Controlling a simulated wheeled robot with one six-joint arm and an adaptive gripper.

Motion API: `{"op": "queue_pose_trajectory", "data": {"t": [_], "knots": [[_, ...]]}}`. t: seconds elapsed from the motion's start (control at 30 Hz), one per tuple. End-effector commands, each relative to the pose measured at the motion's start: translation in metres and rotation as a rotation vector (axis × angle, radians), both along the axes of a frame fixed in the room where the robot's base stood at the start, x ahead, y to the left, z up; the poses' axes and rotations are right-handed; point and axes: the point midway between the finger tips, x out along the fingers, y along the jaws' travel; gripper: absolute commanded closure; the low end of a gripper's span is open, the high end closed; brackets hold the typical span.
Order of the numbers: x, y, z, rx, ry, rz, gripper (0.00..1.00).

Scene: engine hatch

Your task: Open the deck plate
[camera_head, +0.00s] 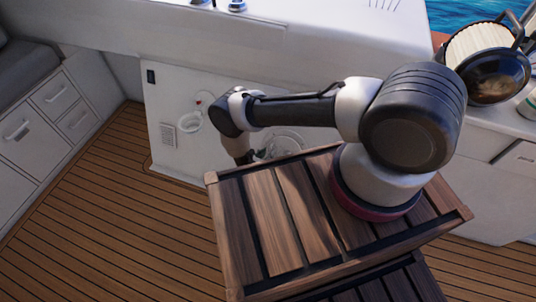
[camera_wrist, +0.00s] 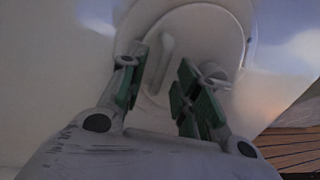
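The deck plate (camera_wrist: 208,38) is a round, pale plate with a raised rim, set in a white panel. It fills the upper middle of the wrist view, and a pale upright handle (camera_wrist: 161,62) stands out from it. My gripper (camera_wrist: 158,78) is open, with its green-padded fingers on either side of the handle. I cannot tell whether either finger touches it. In the head view, a round plate (camera_head: 287,140) shows on the panel, partly hidden by my arm, and my gripper is mostly hidden behind the wooden top.
A slatted wooden top (camera_head: 265,225) is close in front of the panel, below my arm. A second round fitting (camera_head: 191,121) and a vent (camera_head: 168,135) are on the panel to the left. White drawers (camera_head: 45,120) line the left side. The plank floor (camera_head: 120,225) is clear there.

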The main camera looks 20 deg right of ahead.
Motion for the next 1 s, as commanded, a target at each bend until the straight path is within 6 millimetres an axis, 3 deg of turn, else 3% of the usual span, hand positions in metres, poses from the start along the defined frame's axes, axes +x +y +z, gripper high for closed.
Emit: {"op": "queue_pose_trajectory", "data": {"t": [0.4,0.6,1.0], "knots": [[0.0086,-0.0099,-0.0053,-0.001,0.001,0.0,0.68],[0.0086,-0.0099,-0.0053,0.0,0.0,0.0,1.0],[0.0063,-0.0098,-0.0037,0.005,-0.003,0.006,1.0]]}}
